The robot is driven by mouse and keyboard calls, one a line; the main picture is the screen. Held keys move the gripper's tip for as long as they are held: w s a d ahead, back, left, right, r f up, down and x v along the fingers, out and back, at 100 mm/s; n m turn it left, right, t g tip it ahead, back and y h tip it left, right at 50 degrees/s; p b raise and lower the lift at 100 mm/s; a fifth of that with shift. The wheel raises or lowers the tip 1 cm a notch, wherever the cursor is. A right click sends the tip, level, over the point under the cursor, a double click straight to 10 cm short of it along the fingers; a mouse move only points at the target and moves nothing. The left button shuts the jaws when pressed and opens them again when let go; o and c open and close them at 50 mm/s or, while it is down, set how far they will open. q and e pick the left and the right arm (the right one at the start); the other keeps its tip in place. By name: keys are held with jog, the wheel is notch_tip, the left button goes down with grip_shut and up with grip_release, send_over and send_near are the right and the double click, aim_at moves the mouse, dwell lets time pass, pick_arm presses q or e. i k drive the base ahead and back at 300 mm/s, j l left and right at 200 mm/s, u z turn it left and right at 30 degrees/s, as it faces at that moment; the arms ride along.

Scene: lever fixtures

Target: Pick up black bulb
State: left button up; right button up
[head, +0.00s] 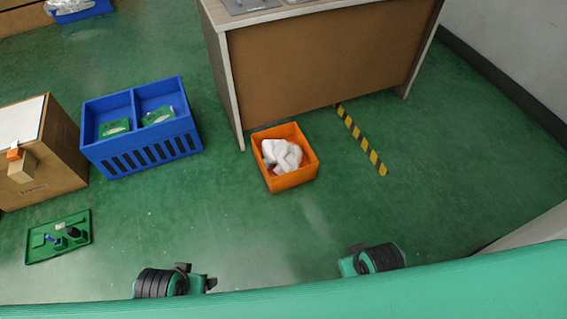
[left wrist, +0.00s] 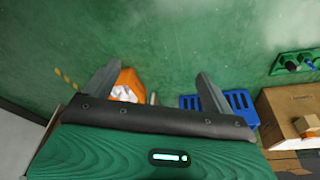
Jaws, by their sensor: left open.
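A green tray (head: 38,254) lies on the floor at the left in the head view, with several small items in it. A small dark item (head: 74,233) in it may be the black bulb; it is too small to be sure. The tray (left wrist: 284,57) also shows at the right edge of the left wrist view, partly cut off, with dark items in it. My left gripper (left wrist: 158,72) shows in the left wrist view with its two fingers wide apart and nothing between them. The tray is off to the right of it. My right gripper does not show.
A blue two-part crate (head: 150,150) with green boards, a brown box (head: 60,150) and an orange bin (head: 293,179) with white cloth-like stuff stand on the floor. A desk (head: 320,70) stands behind. A yellow-black strip (head: 360,140) marks the floor. Floor between tray and bin is clear.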

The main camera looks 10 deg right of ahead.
aim_at(73, 232)
jog(key=k+u, duration=0.1)
jog(key=k, duration=0.5)
jog(key=k+j+u, duration=0.1)
jog(key=k, duration=0.5)
jog(key=i+j+u, duration=0.1)
jog(key=u, duration=0.8)
jog(key=i+u, duration=0.15)
jog(key=u, duration=0.25)
jog(key=i+l, duration=0.15)
jog(key=i, duration=0.4)
jog(key=i+l, duration=0.15)
jog(key=i, duration=0.35)
